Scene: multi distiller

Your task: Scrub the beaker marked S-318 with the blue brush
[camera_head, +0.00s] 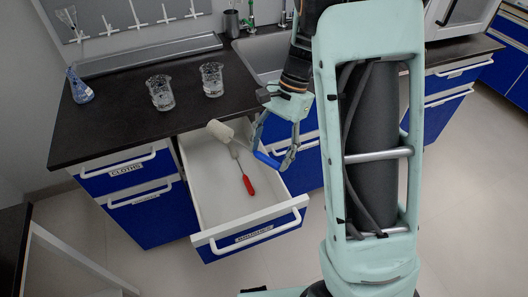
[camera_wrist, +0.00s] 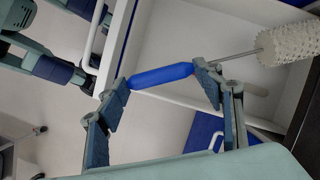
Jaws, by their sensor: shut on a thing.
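The blue brush has a blue handle (camera_head: 266,159), a thin metal rod and a pale bristled head (camera_wrist: 291,45). My gripper (camera_head: 279,158) is shut on the blue handle, which also shows between both fingers in the wrist view (camera_wrist: 162,77). The brush is over the open drawer (camera_head: 200,180), its head toward the counter. Two glass beakers stand upright on the black counter, a left one (camera_head: 160,93) and a right one (camera_head: 212,80). No marking is readable on either, so I cannot tell which is S-318.
A red-handled tool (camera_head: 247,184) lies in the drawer; the blue brush's head hides its upper end. A flask with blue liquid (camera_head: 79,88) stands at the counter's left edge. A sink (camera_head: 262,57) lies behind my arm. The counter's front left is clear.

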